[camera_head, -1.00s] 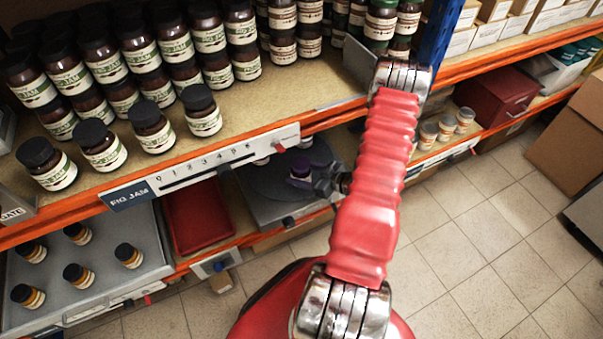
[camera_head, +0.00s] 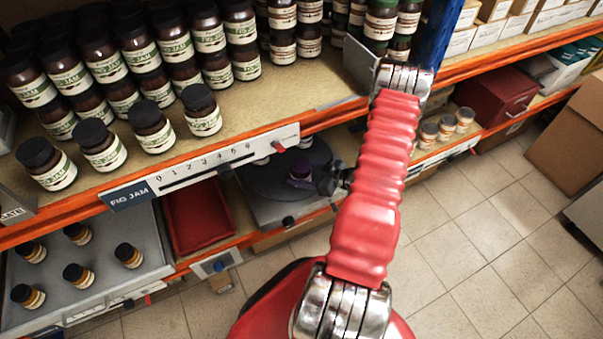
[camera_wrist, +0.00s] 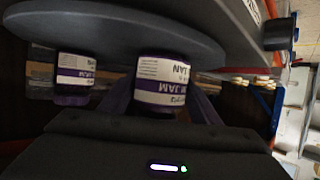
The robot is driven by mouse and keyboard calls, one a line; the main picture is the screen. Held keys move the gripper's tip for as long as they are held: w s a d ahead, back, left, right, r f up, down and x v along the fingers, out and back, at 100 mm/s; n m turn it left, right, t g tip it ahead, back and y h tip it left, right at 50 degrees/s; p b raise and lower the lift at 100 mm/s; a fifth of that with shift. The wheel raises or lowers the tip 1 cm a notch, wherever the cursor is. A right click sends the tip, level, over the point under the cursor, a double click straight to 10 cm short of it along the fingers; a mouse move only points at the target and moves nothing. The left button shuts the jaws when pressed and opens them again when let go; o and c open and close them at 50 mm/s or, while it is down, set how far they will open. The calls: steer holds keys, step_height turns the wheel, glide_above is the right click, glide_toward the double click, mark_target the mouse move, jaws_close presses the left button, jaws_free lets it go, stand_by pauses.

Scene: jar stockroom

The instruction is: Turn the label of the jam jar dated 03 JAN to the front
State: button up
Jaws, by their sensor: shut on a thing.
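The jam jar with a purple-banded label (camera_wrist: 162,80) stands on a round dark grey turntable (camera_wrist: 60,22), which shows upside down in the wrist view. Its label faces the wrist camera and reads "JAN" and "JAM", inverted; the day number is not clear. My gripper (camera_wrist: 160,108) is shut on this jar, a finger at each side. A second purple-labelled jar (camera_wrist: 75,78) stands beside it, apart from the fingers. In the head view my gripper (camera_head: 328,180) is small and dark at the turntable (camera_head: 258,180), by a purple-lidded jar (camera_head: 300,170).
Several fig jam jars (camera_head: 100,145) crowd the shelf above, behind an orange edge with a numbered slider rail (camera_head: 205,165). A red tray (camera_head: 198,222) and a grey tray with small jars (camera_head: 100,290) lie left of the turntable. Tiled floor is open at right.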

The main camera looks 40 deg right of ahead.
steer(key=shift+f, duration=0.15)
steer(key=o, duration=1.8)
steer(key=shift+o, duration=0.2)
steer(key=shift+s, duration=0.1)
steer(key=v, duration=1.3)
steer(key=shift+s, duration=0.3)
steer(key=shift+d, duration=0.1)
steer(key=shift+c, duration=0.2)
